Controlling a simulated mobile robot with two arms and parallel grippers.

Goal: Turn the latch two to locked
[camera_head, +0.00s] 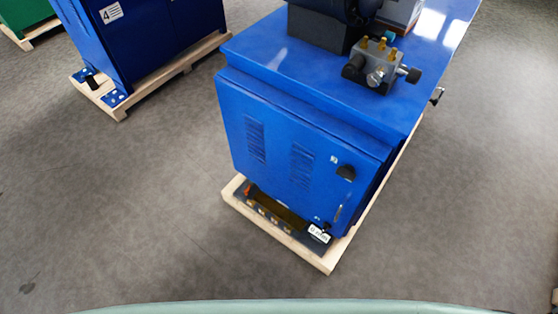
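A blue machine cabinet (285,150) stands in the middle on a wooden pallet. Its front door is closed flush, with two vent grilles. A black rounded latch (346,172) sits near the door's upper right corner, beside a small white label. A second small black fitting (327,226) sits at the lower right corner, also by a small label. A slim grey handle (338,213) is between them. The labels are too small to read, so I cannot tell which one is latch two or how either is turned. Neither of my grippers is in view.
A valve block (376,70) with brass fittings sits on the cabinet top. The pallet (326,262) juts out at the front below a dark strip. Another blue cabinet (140,35) marked 4 stands upper left. Grey floor (130,210) is clear in front and on both sides.

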